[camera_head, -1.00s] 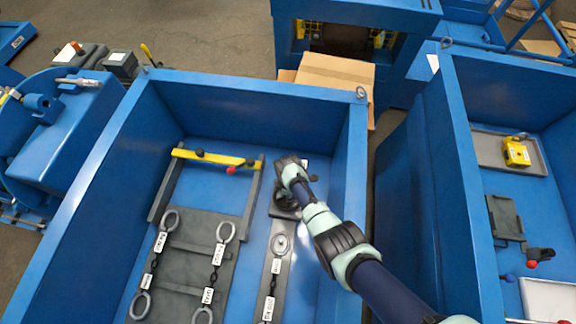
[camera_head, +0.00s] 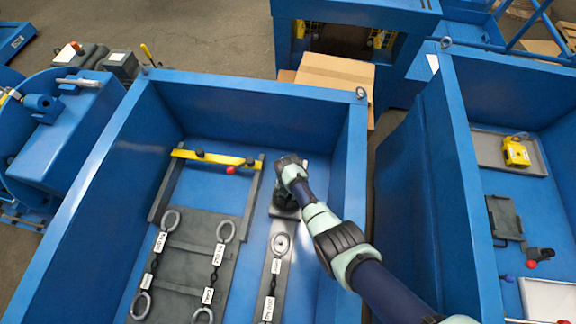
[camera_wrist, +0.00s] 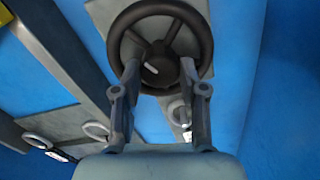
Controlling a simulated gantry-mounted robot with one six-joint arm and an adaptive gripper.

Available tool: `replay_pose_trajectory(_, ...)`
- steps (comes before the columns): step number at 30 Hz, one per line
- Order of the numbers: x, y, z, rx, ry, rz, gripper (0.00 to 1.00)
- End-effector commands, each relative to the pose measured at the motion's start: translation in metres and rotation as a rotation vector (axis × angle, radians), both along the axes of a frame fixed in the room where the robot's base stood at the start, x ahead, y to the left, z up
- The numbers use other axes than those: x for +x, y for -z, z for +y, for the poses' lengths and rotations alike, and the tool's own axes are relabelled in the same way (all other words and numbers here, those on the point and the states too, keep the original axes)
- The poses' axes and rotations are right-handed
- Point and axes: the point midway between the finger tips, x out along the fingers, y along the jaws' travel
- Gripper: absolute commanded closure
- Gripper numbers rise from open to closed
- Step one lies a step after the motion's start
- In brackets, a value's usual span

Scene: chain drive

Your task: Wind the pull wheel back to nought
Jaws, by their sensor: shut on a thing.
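The pull wheel (camera_wrist: 204,30) is a dark, round handwheel with spokes, seen in the wrist view. A short pale mark (camera_wrist: 151,68) shows near its hub. My gripper (camera_wrist: 158,66) has a finger at each side of the wheel's near part and is shut on it. In the head view the wheel (camera_head: 284,201) is mostly hidden under my wrist, and my fingertips cannot be made out. It sits on a grey mount at the far end of a grey rail (camera_head: 272,255). No scale or number can be read on the wheel.
A chain with tags and end rings (camera_head: 279,243) lies along the rail. Left of it are two more tagged chains on a dark rack (camera_head: 190,262) and a yellow bar (camera_head: 214,158) with dark and red knobs. High blue bin walls (camera_head: 345,165) surround the area, close on the right.

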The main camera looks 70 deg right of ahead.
Motion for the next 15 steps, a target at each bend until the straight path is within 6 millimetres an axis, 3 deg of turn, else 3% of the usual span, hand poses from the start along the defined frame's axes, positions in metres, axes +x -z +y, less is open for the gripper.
replay_pose_trajectory(15,-0.0004,0.0004,0.0001,0.0,-0.434,0.0,0.93)
